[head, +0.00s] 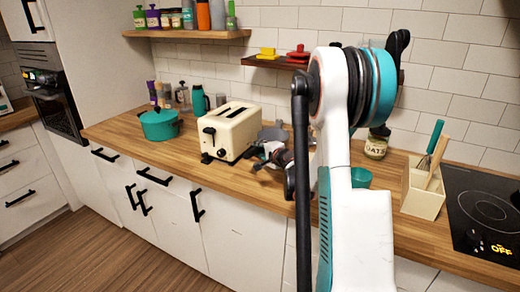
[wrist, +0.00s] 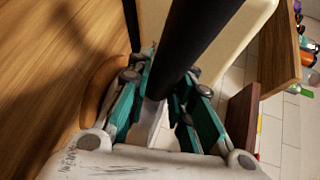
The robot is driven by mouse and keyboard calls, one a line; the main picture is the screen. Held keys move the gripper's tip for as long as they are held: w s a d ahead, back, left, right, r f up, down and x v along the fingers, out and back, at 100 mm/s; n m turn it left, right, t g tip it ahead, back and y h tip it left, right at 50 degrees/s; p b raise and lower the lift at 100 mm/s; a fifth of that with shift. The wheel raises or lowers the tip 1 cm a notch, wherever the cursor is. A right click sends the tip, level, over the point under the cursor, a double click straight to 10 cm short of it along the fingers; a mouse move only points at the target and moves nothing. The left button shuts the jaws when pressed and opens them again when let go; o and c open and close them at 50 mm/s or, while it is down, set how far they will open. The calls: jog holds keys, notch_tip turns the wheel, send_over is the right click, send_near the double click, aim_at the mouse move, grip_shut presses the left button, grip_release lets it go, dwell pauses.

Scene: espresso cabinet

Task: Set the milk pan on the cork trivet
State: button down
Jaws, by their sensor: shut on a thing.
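My gripper (head: 268,153) is over the counter just right of the toaster in the head view. In the wrist view, my gripper (wrist: 160,88) has its teal fingers closed around a thick dark handle (wrist: 200,28), which looks like the milk pan's. A grey round shape, probably the milk pan (head: 273,132), shows partly behind the gripper in the head view. Its base is hidden, so I cannot tell whether it touches anything. A brown rounded edge (wrist: 103,82) left of the fingers in the wrist view may be the cork trivet; it is mostly covered.
The cream toaster (head: 228,130) stands close left of my gripper, with a teal pot (head: 160,124) farther left. A teal bowl (head: 361,177), an oats jar (head: 376,145), a utensil box (head: 423,190) and the cooktop (head: 482,210) are to the right. A small shelf (head: 275,62) hangs above.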

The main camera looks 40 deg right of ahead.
jog(key=shift+f, duration=0.15)
jog(key=c, duration=1.3)
grip_release()
jog(key=shift+c, duration=0.2)
jog(key=v, duration=1.2)
